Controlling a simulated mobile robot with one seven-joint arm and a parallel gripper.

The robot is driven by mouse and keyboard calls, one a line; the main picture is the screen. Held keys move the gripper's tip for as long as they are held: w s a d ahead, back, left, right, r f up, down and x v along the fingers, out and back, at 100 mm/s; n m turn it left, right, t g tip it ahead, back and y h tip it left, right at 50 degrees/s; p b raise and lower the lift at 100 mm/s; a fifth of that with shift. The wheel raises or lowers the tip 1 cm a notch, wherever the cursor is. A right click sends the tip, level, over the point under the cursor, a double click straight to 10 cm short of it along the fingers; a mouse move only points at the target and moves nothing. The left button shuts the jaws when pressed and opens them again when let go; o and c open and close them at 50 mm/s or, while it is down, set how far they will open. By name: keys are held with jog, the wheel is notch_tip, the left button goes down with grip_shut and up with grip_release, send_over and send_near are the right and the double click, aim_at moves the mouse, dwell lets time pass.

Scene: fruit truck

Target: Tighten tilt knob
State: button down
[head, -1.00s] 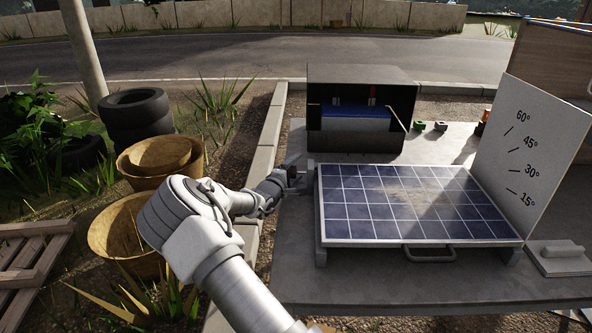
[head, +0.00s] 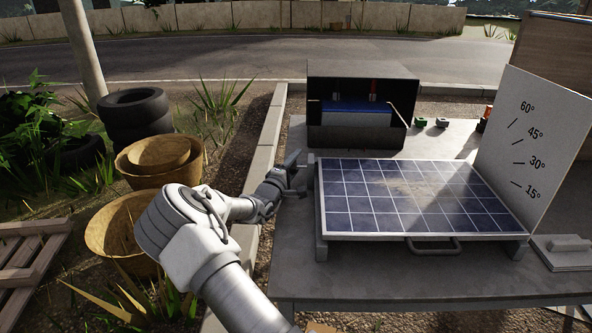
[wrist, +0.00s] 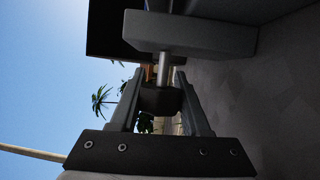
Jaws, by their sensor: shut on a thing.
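The tilt knob (wrist: 160,100) is a dark block on a short metal shaft (wrist: 163,68) in the wrist view. The shaft runs into a grey block of the panel stand (wrist: 190,35). My gripper (wrist: 160,86) has its two fingers around the knob, one on each side, shut on it. In the head view my gripper (head: 296,173) is at the left back corner of the solar panel (head: 410,195), and the knob is hidden there. The panel lies almost flat on its stand. The angle board (head: 530,150) stands to its right, marked 15° to 60°.
An open dark box (head: 360,140) stands behind the panel. Small green and grey connectors (head: 430,122) lie right of it. A flat handled block (head: 563,253) is at the table's right. The table (head: 400,280) is bare in front. Baskets (head: 157,155) and tyres (head: 135,110) stand left.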

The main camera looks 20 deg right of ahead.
jog(key=shift+r+t+h+b, duration=0.2)
jog(key=shift+t+h+b, duration=0.1)
jog(key=shift+c, duration=2)
grip_release()
jog(key=shift+a, duration=0.1)
jog(key=p+v, duration=0.2)
jog(key=v, duration=1.5)
jog(key=shift+s+p, duration=0.2)
jog(key=shift+p, duration=0.2)
jog(key=shift+f, duration=0.1)
